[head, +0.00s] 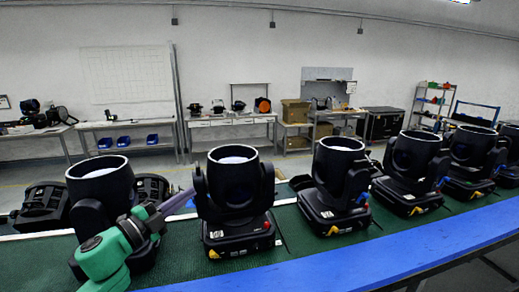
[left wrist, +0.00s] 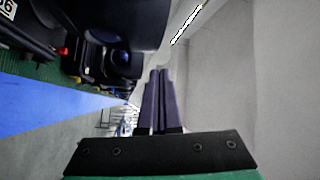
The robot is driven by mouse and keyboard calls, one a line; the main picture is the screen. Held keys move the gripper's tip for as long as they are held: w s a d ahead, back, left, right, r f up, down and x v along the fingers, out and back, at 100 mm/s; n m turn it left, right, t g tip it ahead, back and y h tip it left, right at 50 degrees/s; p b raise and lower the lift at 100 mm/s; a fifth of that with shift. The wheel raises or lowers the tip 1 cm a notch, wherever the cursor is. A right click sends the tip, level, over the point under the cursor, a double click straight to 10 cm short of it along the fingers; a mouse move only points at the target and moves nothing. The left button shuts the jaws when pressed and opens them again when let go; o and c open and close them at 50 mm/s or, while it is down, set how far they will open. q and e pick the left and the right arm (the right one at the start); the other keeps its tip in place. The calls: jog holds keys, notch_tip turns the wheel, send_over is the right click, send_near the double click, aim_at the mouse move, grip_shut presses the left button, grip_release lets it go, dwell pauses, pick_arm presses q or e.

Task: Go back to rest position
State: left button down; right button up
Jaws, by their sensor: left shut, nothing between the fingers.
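My left gripper (head: 190,193) comes in from the lower left of the head view on a green arm link. Its purple fingers lie between the leftmost par can (head: 95,172) and the second par can (head: 236,185). In the left wrist view the two fingers (left wrist: 159,75) are together with nothing between them. Several black par cans stand in a row on the green surface, with their open tops facing up. The third par can (head: 340,180) and the fourth par can (head: 412,165) are farther right. My right gripper is in neither view.
A blue strip (head: 330,256) runs along the near edge of the green surface (head: 185,262). It also shows in the left wrist view (left wrist: 45,108). Workbenches (head: 228,121) and a shelf rack (head: 432,103) stand along the back wall, beyond open floor.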

pick_arm(q)
jog(key=s+a+f+n+g+y, duration=0.1)
jog(key=s+a+f+n+y, duration=0.1)
jog(key=s+f+n+y, duration=0.4)
jog(key=s+a+f+n+g+y, duration=0.15)
jog(key=f+n+y, duration=0.35)
jog(key=f+n, duration=0.55)
jog(key=s+f+n+g, duration=0.2)
jog(key=s+f+g, duration=0.3)
jog(key=s+f, duration=0.45)
jog(key=s+f+n+g, duration=0.1)
jog(key=s+f+g, duration=0.45)
jog(key=s, duration=0.75)
jog(key=s+f+b, duration=0.2)
jog(key=f+b, duration=0.1)
jog(key=f, duration=1.3)
jog(key=s+f+b, duration=0.3)
jog(key=f+b, duration=0.1)
jog(key=f, duration=1.2)
jog(key=s+a+f+g+b, duration=0.1)
jog(key=s+a+f+b, duration=0.2)
jog(key=s+f, duration=1.1)
jog(key=shift+s+a+f+g+y, duration=0.25)
jog(key=shift+f+g+y, duration=0.05)
jog(key=shift+f+g, duration=0.1)
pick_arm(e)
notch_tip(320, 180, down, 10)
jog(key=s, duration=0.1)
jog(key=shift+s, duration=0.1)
